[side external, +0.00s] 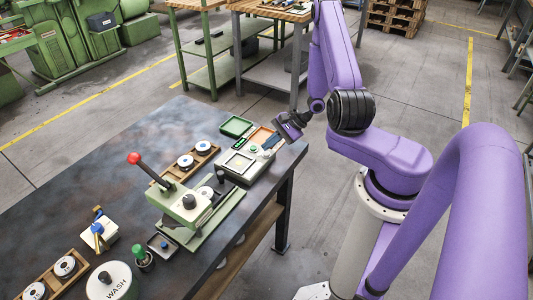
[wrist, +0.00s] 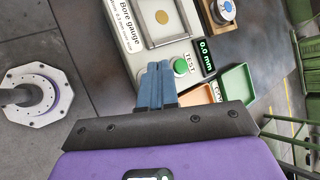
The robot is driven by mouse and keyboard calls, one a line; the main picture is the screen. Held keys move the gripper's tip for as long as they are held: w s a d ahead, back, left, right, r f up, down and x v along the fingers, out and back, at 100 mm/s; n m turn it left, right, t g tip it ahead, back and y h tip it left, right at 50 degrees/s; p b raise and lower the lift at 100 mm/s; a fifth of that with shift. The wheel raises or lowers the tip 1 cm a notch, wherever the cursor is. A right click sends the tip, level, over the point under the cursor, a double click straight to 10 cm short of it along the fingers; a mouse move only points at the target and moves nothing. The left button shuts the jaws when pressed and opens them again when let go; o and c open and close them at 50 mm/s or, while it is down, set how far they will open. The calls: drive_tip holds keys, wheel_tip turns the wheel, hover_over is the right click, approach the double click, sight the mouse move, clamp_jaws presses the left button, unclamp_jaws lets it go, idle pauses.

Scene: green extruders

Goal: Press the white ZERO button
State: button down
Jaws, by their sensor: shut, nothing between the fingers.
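The bore gauge (side external: 242,165) is a pale box near the right end of the dark table. In the wrist view the gauge (wrist: 130,30) shows a framed window with a gold disc, a green TEST button (wrist: 181,65) and a display (wrist: 206,57) reading 0.0 mm. My gripper (side external: 271,142) is over that right-hand end of the gauge. In the wrist view its blue fingers (wrist: 157,68) are together and empty, just left of TEST. Contact cannot be told.
A green tray (side external: 237,126) and an orange tray (side external: 262,135) lie behind the gauge. A green press (side external: 188,205) with a red-knobbed lever stands to its left. A wooden rack (side external: 184,165) holds round parts. A WASH jar (side external: 110,283) is at the front. The table's back left is clear.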

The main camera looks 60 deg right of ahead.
sight(269, 153)
drive_tip(key=shift+r, duration=0.1)
drive_tip(key=shift+r, duration=2.45)
drive_tip(key=s+a+r+n+g+y, duration=0.1)
drive_tip(key=s+a+r+n+g, duration=0.1)
drive_tip(key=a+r+n+g, duration=0.4)
drive_tip(key=s+a+r+n+g, duration=0.25)
drive_tip(key=a+r+n, duration=0.25)
drive_tip(key=a+n, duration=0.45)
drive_tip(key=s+a+r+n+t+h, duration=0.1)
drive_tip(key=s+r+n+h, duration=0.2)
drive_tip(key=s+n, duration=0.5)
drive_tip(key=s+a+r+n+t+h, duration=0.1)
drive_tip(key=s+r+n, duration=0.4)
drive_tip(key=s, duration=0.5)
drive_tip(key=a+n+h, duration=0.1)
drive_tip(key=n+h, duration=0.1)
drive_tip(key=shift+s+r+n+h, duration=0.2)
drive_tip(key=shift+r+n+h, duration=0.05)
drive_tip(key=shift+n+h, duration=0.15)
